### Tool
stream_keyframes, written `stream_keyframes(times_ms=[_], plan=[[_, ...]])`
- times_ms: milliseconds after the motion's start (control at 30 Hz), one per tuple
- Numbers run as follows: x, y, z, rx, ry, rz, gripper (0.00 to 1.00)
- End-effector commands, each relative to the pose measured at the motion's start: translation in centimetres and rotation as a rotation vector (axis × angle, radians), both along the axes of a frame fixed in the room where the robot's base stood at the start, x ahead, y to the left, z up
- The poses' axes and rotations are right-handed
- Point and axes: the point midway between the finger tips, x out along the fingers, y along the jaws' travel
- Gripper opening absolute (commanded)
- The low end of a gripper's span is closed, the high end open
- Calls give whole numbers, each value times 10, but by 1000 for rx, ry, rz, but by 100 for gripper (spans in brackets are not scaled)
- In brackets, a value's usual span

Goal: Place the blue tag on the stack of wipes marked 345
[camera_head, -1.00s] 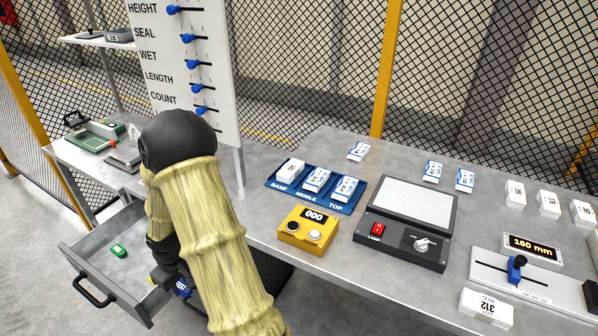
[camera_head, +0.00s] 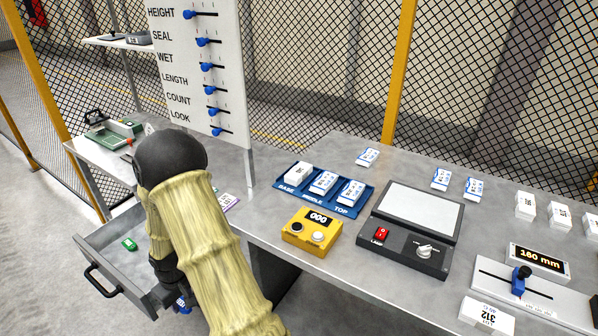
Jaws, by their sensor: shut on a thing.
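My gripper (camera_head: 176,301) is low over the front of the open grey drawer, mostly hidden behind my forearm. It is shut on a small blue piece, the blue tag (camera_head: 184,304), of which only a bit shows. White stacks of wipes stand on the bench. One at the front right is marked 312 (camera_head: 487,313). Others stand at the right back (camera_head: 525,206) and (camera_head: 560,215), their marks too small to read. I cannot make out which stack is marked 345.
A green tag (camera_head: 130,244) lies in the drawer (camera_head: 100,238). On the bench are a blue tray (camera_head: 283,186) with three packs, a yellow counter box (camera_head: 297,240), a lamp panel (camera_head: 395,252) and a length gauge reading 160 mm (camera_head: 540,258). A slider board (camera_head: 235,60) stands upright behind.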

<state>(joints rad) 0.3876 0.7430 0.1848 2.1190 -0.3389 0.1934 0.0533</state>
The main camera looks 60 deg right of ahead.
Motion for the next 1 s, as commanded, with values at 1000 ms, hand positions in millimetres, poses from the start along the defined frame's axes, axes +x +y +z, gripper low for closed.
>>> stream_keyframes(times_ms=[1000], plan=[[7,94,-83,-30,-4,-20,8]])
